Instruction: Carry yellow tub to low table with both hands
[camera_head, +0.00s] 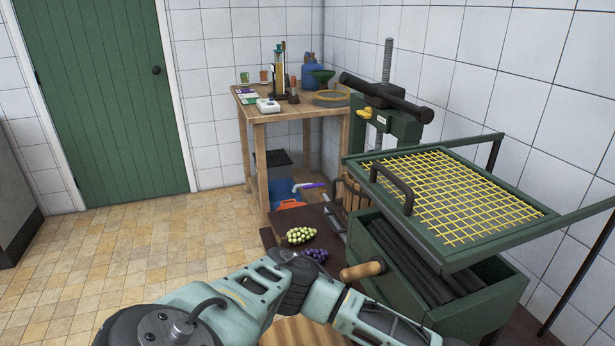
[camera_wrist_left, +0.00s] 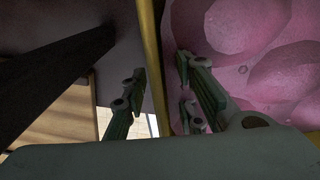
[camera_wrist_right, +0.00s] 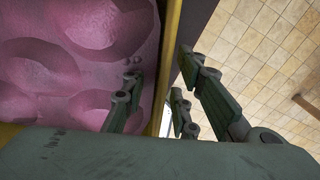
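The yellow tub shows only in the wrist views, as a yellow rim (camera_wrist_left: 150,50) with lumpy pink contents (camera_wrist_left: 240,50). The rim also shows in the right wrist view (camera_wrist_right: 171,45). My left gripper (camera_wrist_left: 162,88) is open and straddles the rim, fingers on both sides. My right gripper (camera_wrist_right: 160,88) is open and straddles the rim too, one finger over the pink contents and the others outside. I cannot tell whether the fingers touch the wall. In the head view the tub and both grippers are out of sight. I cannot identify the low table with certainty.
A green crusher (camera_head: 455,200) with a yellow grid stands at the right. Green grapes (camera_head: 301,235) and dark grapes (camera_head: 317,254) lie on a low dark surface (camera_head: 283,262). A wooden table (camera_head: 260,117) with bottles and tools stands at the back. Tiled floor (camera_head: 130,250) is clear at the left.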

